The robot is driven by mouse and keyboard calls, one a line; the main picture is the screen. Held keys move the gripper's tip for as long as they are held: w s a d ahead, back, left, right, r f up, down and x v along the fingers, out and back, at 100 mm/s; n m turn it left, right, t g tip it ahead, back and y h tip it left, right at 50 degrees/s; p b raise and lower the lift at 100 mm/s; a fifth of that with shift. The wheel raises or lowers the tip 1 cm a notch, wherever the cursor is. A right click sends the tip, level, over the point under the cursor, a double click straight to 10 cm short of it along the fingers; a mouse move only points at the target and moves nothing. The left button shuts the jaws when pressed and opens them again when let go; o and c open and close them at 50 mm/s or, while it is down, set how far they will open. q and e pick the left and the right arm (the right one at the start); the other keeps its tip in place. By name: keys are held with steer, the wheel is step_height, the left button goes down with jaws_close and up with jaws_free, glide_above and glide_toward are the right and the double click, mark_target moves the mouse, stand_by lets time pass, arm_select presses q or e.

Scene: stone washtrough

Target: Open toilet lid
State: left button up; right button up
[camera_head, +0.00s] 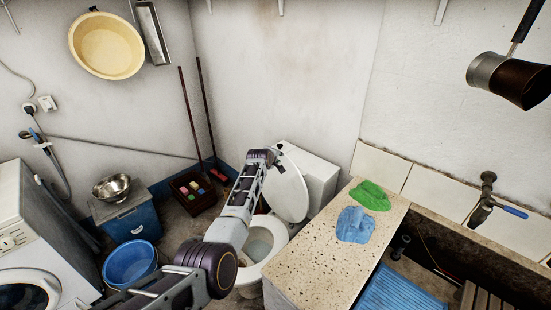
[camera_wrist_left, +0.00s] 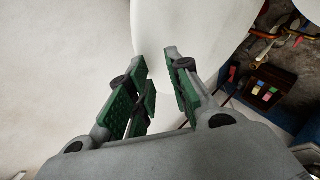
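The toilet lid (camera_head: 287,192) is a white oval, raised off the bowl and tilted up near the cistern (camera_head: 318,178). The toilet bowl (camera_head: 258,248) shows uncovered below it, partly hidden by my left arm. My left gripper (camera_head: 274,155) is at the upper edge of the lid; its fingers are small in the head view. In the left wrist view my left gripper (camera_wrist_left: 158,80) has its green-padded fingers apart, with nothing clearly held between them. A white rounded surface, likely the lid (camera_wrist_left: 190,25), lies just beyond the fingertips. My right gripper is not in view.
A stone counter (camera_head: 310,265) with a green cloth (camera_head: 370,196) and a blue cloth (camera_head: 355,225) stands right of the toilet. A dark crate (camera_head: 193,207), a blue basin (camera_head: 130,263) and a washing machine (camera_head: 30,240) are on the left.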

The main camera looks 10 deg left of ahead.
arm_select(q)
step_height(320, 180, up, 10)
stand_by(0.6)
steer(key=shift+a+f, duration=0.1)
steer(key=shift+f, duration=0.1)
